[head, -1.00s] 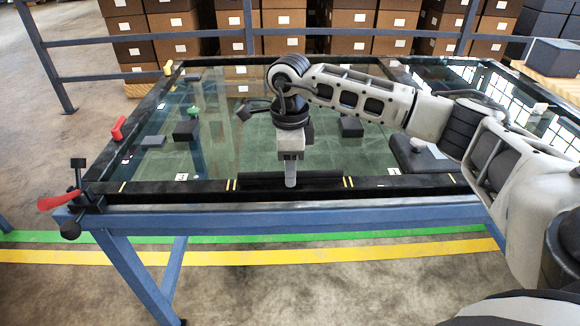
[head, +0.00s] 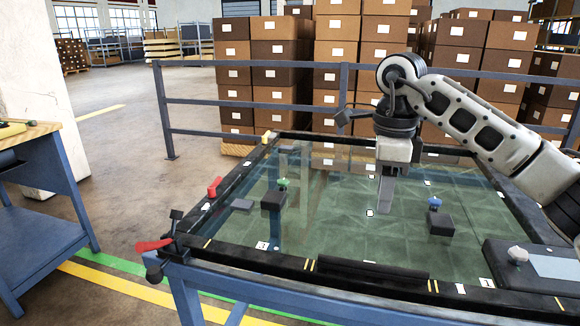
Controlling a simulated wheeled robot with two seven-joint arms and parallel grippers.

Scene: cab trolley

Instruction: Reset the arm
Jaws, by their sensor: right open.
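My right arm (head: 470,115) comes in from the right, white with dark joints, and reaches over the glass-topped table. Its right gripper (head: 386,198) points straight down above the glass, left of a dark block with a blue knob (head: 437,215). The gripper is open, and nothing shows between its fingers. The gap between its fingers is hard to see from this side. My left gripper is not in view.
The glass table (head: 330,215) has a black rim. On it are a block with a green knob (head: 273,198) and a dark pad (head: 515,262) at the right. A red-handled clamp (head: 155,245) sits at its left corner. Stacked cartons (head: 262,75) stand behind a rail.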

